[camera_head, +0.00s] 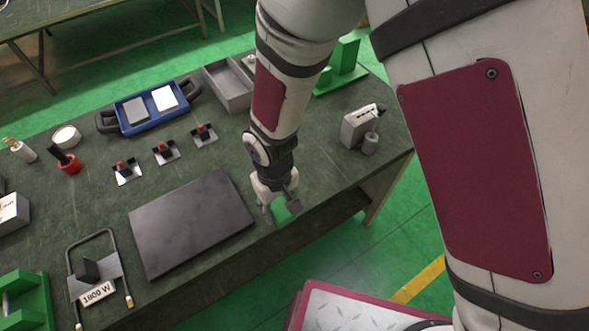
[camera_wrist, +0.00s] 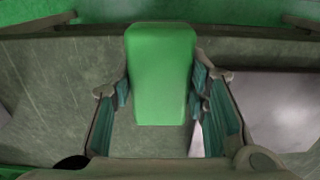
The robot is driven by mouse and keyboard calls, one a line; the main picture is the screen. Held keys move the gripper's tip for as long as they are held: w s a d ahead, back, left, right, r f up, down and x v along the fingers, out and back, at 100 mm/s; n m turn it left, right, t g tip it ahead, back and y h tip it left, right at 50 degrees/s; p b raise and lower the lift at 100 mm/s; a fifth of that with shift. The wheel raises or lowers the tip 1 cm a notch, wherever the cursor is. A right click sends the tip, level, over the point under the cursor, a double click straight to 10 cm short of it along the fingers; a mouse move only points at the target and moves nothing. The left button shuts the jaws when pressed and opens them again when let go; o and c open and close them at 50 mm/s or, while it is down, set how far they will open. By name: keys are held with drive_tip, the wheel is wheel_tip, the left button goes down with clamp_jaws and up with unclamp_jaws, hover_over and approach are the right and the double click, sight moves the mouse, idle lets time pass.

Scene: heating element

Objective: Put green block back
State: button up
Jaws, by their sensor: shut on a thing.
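The green block (camera_wrist: 160,75) is between the two fingers of my gripper (camera_wrist: 162,95) in the wrist view, and the fingers are shut on it. In the head view my gripper (camera_head: 283,207) is at the front edge of the dark green table (camera_head: 330,180), right of the grey plate. Only a small part of the green block (camera_head: 282,214) shows there between the fingers. I cannot tell whether the block touches the table. A green stand (camera_head: 344,62) is at the table's back right, partly hidden by my arm. Another green stand (camera_head: 25,300) is at the front left.
A grey plate (camera_head: 190,222) lies left of my gripper. A heating element (camera_head: 95,265) labelled 1800 W lies farther left. Several small red-topped parts (camera_head: 165,152), a blue tray (camera_head: 150,107) and a grey bin (camera_head: 230,90) are behind. A white device (camera_head: 360,127) stands at right.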

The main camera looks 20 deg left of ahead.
drive_tip(key=w+b, duration=0.1)
drive_tip(key=w, duration=0.2)
drive_tip(key=w+a+b, duration=0.1)
drive_tip(key=w+b, duration=0.1)
drive_tip(key=w, duration=0.2)
drive_tip(key=w+f+b, duration=0.1)
drive_tip(key=w+b, duration=0.1)
drive_tip(key=w, duration=0.2)
drive_tip(key=shift+a, duration=0.15)
drive_tip(key=shift+w+f+b, duration=0.3)
drive_tip(key=shift+f+b, duration=0.45)
drive_tip(key=shift+f, duration=0.2)
drive_tip(key=shift+w+f+b, duration=0.3)
drive_tip(key=shift+f+b, duration=0.4)
drive_tip(key=shift+f, duration=0.25)
drive_tip(key=shift+r, duration=0.1)
drive_tip(key=shift+s, duration=0.1)
drive_tip(key=o, duration=1.2)
